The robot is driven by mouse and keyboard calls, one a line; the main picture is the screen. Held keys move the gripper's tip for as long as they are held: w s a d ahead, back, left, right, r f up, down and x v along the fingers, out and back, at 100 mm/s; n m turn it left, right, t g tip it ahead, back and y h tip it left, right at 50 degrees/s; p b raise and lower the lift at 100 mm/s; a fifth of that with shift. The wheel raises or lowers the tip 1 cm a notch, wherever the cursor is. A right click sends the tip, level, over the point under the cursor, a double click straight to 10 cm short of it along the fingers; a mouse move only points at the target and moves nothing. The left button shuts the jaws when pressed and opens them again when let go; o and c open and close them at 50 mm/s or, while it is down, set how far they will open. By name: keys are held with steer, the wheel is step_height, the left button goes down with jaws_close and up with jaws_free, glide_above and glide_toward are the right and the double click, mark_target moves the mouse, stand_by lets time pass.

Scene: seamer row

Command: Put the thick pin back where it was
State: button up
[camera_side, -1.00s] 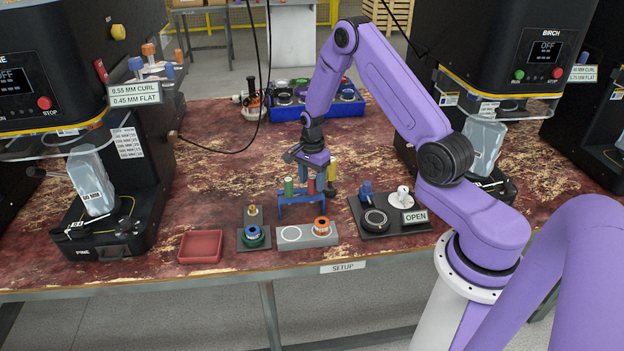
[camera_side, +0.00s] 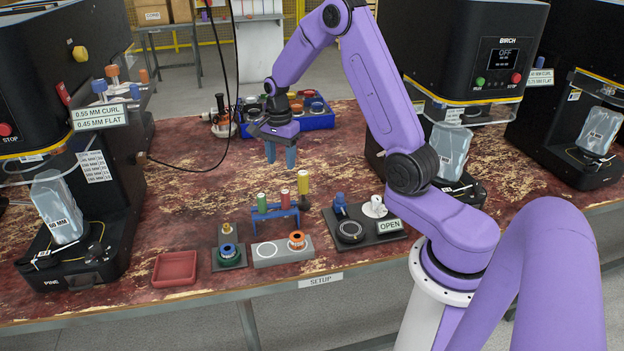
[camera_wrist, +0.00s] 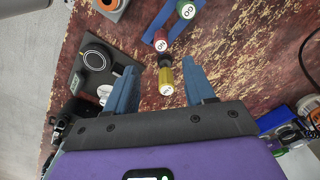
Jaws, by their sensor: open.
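A blue rack (camera_side: 275,215) stands near the front of the table with a green pin (camera_side: 262,202) and a red pin (camera_side: 285,198) upright in it. I cannot tell by label which is the thick pin. My gripper (camera_side: 281,158) is open and empty, raised above and behind the rack. In the wrist view the yellow pin (camera_wrist: 165,82) shows between the open fingers (camera_wrist: 158,70), apart from them, with the red pin (camera_wrist: 161,42) beyond.
A grey block with an orange ring (camera_side: 297,240), a green-ringed spool (camera_side: 228,252) and a red tray (camera_side: 175,268) line the front edge. A dark plate with an OPEN sign (camera_side: 389,226) is right. A blue bin (camera_side: 316,121) is behind. Seamers flank both sides.

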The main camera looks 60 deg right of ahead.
steer(key=s+a+r+n, duration=0.4)
steer(key=s+a+n, duration=0.25)
steer(key=a, duration=0.25)
steer(key=s+a+r+n, duration=0.3)
steer(key=s+a+n, duration=0.3)
steer(key=a+n, duration=0.25)
steer(key=s+a+r+n, duration=0.1)
steer(key=s+n, duration=0.6)
steer(key=s, duration=0.3)
steer(key=s+a+r+n, duration=0.1)
steer(key=s+n, duration=0.7)
steer(key=s, duration=0.2)
steer(key=shift+a+r, duration=0.2)
steer(key=shift+r, duration=0.1)
